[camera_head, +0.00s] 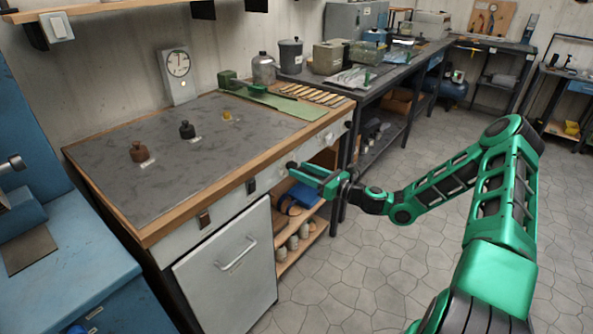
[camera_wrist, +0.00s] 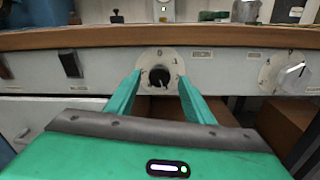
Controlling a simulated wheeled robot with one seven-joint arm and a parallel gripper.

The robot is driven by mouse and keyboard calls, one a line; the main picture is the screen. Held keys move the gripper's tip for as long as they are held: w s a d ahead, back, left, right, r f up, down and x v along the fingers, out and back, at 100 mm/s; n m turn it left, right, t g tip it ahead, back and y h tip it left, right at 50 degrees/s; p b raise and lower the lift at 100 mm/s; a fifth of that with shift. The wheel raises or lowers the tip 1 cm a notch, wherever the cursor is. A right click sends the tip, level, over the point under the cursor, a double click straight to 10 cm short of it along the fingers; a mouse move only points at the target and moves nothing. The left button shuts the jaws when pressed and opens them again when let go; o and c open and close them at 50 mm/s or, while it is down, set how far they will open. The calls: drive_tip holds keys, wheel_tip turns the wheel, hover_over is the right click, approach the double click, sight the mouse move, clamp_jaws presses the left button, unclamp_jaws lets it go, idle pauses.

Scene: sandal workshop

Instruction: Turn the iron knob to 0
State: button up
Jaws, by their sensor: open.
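A black knob (camera_wrist: 160,77) on a round pale dial sits on the bench's front panel, straight ahead in the wrist view. A white line shows on it, but the dial marks are too small to read surely. A second dial with a pale knob (camera_wrist: 291,76) is to its right. Contact cannot be told. In the head view my gripper (camera_head: 303,172) is at the panel and hides that knob.
The bench top (camera_head: 130,185) overhangs the panel with a wooden edge. Dark switches (camera_head: 203,218) are on the panel to the left. Below are a white cabinet door (camera_head: 235,262) with a handle and an open shelf with a blue item (camera_head: 303,195). The tiled floor (camera_head: 385,265) is clear.

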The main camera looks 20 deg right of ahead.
sight(291, 166)
drive_tip(key=shift+x, duration=1.3)
drive_tip(key=shift+c, duration=0.2)
drive_tip(key=c, duration=1)
